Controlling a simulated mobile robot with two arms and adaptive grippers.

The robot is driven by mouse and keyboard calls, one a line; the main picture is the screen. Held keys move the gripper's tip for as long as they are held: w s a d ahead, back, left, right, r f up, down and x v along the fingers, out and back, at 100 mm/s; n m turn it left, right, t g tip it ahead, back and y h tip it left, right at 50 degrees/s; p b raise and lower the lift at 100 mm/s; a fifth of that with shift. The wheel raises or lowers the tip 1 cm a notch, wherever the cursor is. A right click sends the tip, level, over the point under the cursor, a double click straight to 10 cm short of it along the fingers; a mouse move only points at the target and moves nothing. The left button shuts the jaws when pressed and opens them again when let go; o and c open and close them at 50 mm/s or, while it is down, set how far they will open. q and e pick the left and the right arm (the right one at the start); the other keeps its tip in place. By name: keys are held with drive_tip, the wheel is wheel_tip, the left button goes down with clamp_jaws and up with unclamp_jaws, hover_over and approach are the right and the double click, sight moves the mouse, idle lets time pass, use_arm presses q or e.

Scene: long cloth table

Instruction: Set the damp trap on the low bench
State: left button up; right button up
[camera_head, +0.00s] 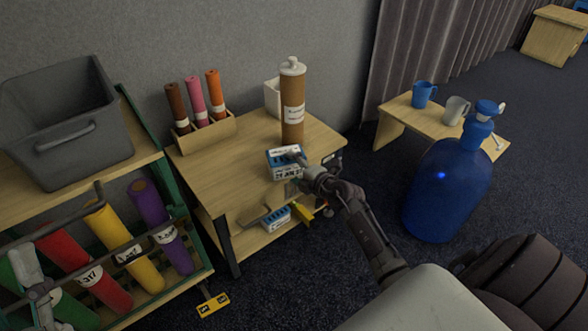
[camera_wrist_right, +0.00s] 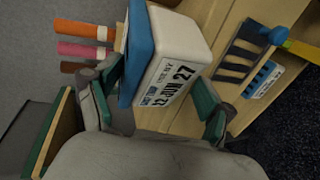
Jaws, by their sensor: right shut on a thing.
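The damp trap (camera_head: 284,163), a white box with a blue part and a date label, is in my right gripper (camera_head: 296,172). It appears just above the front right of the wooden table; I cannot tell whether it touches the top. In the right wrist view, the trap (camera_wrist_right: 178,58) sits between the fingers of my right gripper (camera_wrist_right: 160,95). The low bench (camera_head: 398,107) stands to the right, with a blue mug (camera_head: 421,95) and a grey mug (camera_head: 455,110) on it. My left gripper (camera_head: 36,282) is at the lower left; its fingers are unclear.
The wooden table (camera_head: 225,170) bears a brown canister (camera_head: 292,108) and a holder with several rolls (camera_head: 205,131). A similar blue-white box (camera_head: 276,217) is on its lower shelf. A large blue bottle (camera_head: 448,190) stands before the low bench. A rack with a grey bin (camera_head: 65,120) is left.

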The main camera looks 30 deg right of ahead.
drive_tip(key=o, duration=1.4)
drive_tip(key=shift+c, duration=0.2)
drive_tip(key=shift+r, duration=0.1)
